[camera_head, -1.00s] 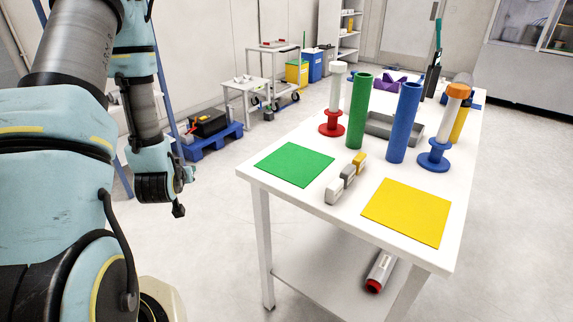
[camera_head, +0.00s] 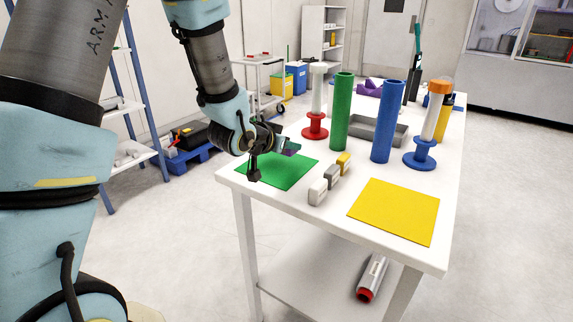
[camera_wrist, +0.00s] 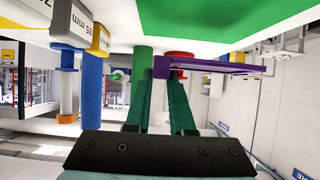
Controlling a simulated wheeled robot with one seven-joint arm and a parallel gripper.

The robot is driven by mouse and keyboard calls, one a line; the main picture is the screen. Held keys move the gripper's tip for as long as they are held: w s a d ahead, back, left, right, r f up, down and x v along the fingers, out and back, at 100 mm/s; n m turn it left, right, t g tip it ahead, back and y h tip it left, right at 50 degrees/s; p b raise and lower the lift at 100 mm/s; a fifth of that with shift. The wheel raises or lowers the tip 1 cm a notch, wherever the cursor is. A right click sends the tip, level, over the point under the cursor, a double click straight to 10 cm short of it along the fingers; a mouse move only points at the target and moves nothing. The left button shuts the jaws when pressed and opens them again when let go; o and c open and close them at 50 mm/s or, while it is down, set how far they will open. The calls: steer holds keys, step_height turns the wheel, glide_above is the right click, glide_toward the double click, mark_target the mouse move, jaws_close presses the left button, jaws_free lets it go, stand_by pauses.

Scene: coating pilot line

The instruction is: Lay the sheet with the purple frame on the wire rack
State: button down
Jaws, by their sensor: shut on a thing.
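My gripper (camera_head: 274,142) is over the left end of the white table, above the green square. In the wrist view the purple frame (camera_wrist: 215,66) is seen nearly edge-on, extending right from the dark green fingers (camera_wrist: 162,75). It appears apart from the green square. Much of the sheet's face is hidden by this angle. I cannot make out a wire rack in either view.
On the table (camera_head: 325,220) are the green square (camera_head: 285,172), yellow square (camera_head: 395,210), small blocks (camera_head: 330,178), green tube (camera_head: 341,115), blue tube (camera_head: 388,120), red-based spool (camera_head: 316,120), blue-based spool (camera_head: 420,155) and grey tray (camera_head: 400,135). A purple holder (camera_head: 368,90) stands behind.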

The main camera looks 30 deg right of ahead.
mark_target(289, 174)
steer(key=shift+f+p, duration=0.35)
steer(key=shift+f, duration=2.5)
steer(key=shift+f, duration=0.2)
steer(key=c, duration=0.8)
jaws_free()
steer(key=shift+r, duration=0.15)
